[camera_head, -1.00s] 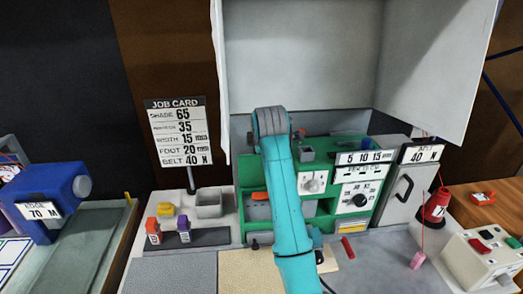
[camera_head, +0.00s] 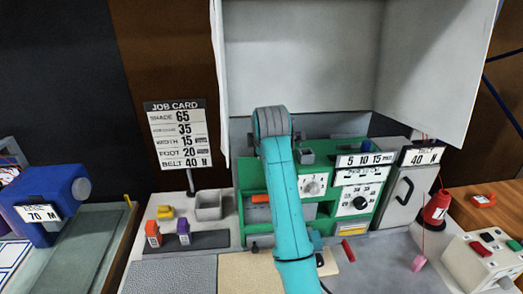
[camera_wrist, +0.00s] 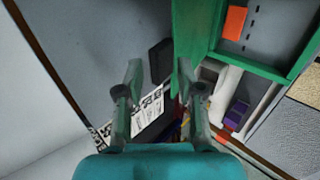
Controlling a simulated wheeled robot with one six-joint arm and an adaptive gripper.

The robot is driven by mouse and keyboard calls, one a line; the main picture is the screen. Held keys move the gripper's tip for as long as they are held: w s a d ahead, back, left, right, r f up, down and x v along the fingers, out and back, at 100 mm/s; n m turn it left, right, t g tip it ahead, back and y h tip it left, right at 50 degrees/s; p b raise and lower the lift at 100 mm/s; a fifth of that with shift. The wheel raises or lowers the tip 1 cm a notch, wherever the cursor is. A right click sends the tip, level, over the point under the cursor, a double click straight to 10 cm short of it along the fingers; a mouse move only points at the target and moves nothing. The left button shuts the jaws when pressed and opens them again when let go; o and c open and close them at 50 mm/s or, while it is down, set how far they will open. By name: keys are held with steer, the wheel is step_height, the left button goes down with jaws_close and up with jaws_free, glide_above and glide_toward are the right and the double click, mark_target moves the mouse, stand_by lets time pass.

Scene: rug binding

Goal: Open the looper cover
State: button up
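I cannot tell for sure which part is the looper cover. The green machine (camera_head: 384,180) stands behind my arm, with an orange piece (camera_head: 260,198) in its left opening. In the wrist view, a green frame (camera_wrist: 187,75) and an orange piece (camera_wrist: 235,22) show at the upper right. A grey panel with a black handle (camera_head: 403,190) is shut on the machine's right.
The job card (camera_head: 177,134) stands left of the machine and also shows below the fingers (camera_wrist: 150,108). Near it are a grey bin (camera_head: 209,207) and a dark rack (camera_head: 200,241) with orange and purple pieces. White panels hang above. A red cone (camera_head: 436,207) and button box (camera_head: 484,260) stand right.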

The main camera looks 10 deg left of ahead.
steer(key=v, duration=1)
steer(key=shift+s+d, duration=0.1)
